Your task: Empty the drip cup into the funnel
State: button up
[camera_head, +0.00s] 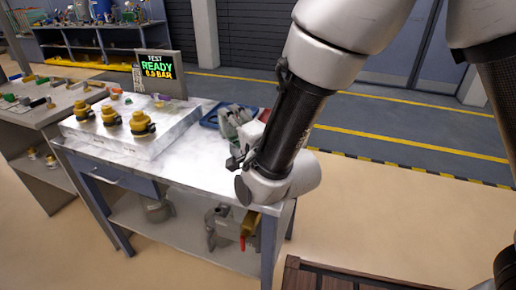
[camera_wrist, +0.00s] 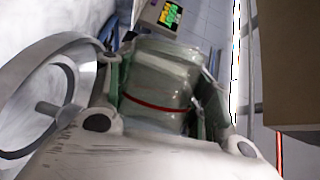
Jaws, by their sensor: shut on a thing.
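The drip cup (camera_wrist: 158,72) is a translucent grey-green vessel with a red line around it, in the middle of the wrist view. My gripper (camera_wrist: 160,88) is shut on it, with one greenish finger along each side. The cup's contents cannot be made out. A large round grey rim (camera_wrist: 45,50) with a short rod inside fills the left of the wrist view, beside the gripper; I cannot tell if it is the funnel. In the head view my arm hides much of the bench's right end, and no funnel shows clearly.
The white-topped bench (camera_head: 185,160) carries a raised block with several yellow fittings (camera_head: 112,117) and a display (camera_head: 160,70) reading READY. A blue tray (camera_head: 210,121) lies near its back right. Grey machinery (camera_head: 220,225) sits on the lower shelf. Open floor lies right.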

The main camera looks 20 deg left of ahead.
aim_at(223, 128)
jog(key=shift+d+f+m, duration=0.15)
jog(key=shift+f+m, duration=0.1)
jog(key=shift+m, duration=0.25)
dwell(0.4)
